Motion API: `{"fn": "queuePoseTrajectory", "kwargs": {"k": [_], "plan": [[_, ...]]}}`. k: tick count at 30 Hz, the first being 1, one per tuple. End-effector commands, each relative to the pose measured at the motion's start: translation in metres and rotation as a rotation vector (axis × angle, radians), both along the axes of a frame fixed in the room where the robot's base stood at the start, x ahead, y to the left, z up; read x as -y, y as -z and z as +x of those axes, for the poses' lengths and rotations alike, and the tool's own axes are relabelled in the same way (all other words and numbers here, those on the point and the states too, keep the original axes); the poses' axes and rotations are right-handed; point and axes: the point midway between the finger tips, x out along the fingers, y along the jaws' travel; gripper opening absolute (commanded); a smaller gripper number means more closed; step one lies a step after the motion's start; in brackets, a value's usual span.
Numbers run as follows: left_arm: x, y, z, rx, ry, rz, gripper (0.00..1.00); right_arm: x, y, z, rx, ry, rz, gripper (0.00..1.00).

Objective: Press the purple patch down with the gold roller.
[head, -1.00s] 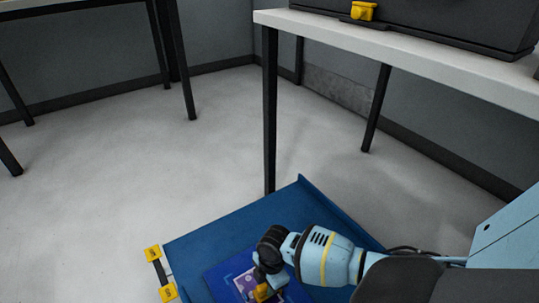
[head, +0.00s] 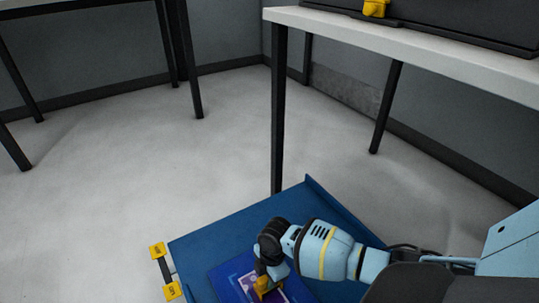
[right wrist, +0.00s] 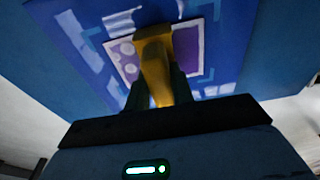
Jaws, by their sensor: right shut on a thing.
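The purple patch (head: 247,283) with a pale border lies on a darker blue sheet (head: 222,279) on the blue board. It also shows in the right wrist view (right wrist: 184,42), with light spots on its left part. My right gripper (head: 264,280) is over the patch, shut on the gold roller (right wrist: 155,65). The roller's wide end covers the middle of the patch; I cannot tell whether it touches. In the head view the roller (head: 267,286) is partly hidden by the gripper. My left gripper is not in view.
The blue board (head: 215,241) has a raised rim at its right. Yellow clips (head: 157,249) with a dark handle sit at its left edge. A white table (head: 400,43) with dark legs stands behind, with a black case (head: 470,22) on it. Open floor lies to the left.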

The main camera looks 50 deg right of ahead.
Motion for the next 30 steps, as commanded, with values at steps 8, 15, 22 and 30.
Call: {"fn": "queuePoseTrajectory", "kwargs": {"k": [8,15,22,30], "plan": [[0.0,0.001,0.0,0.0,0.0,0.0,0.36,0.0,0.001,0.0,-0.001,0.0,-0.001,0.05],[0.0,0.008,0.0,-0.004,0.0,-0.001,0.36,0.003,0.002,0.012,-0.002,0.001,-0.002,0.05],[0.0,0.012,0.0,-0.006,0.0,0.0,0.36,0.005,0.001,0.021,-0.002,0.001,-0.002,0.05],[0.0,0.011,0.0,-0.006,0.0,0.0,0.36,0.005,0.001,0.021,-0.002,0.001,0.0,0.05]]}}
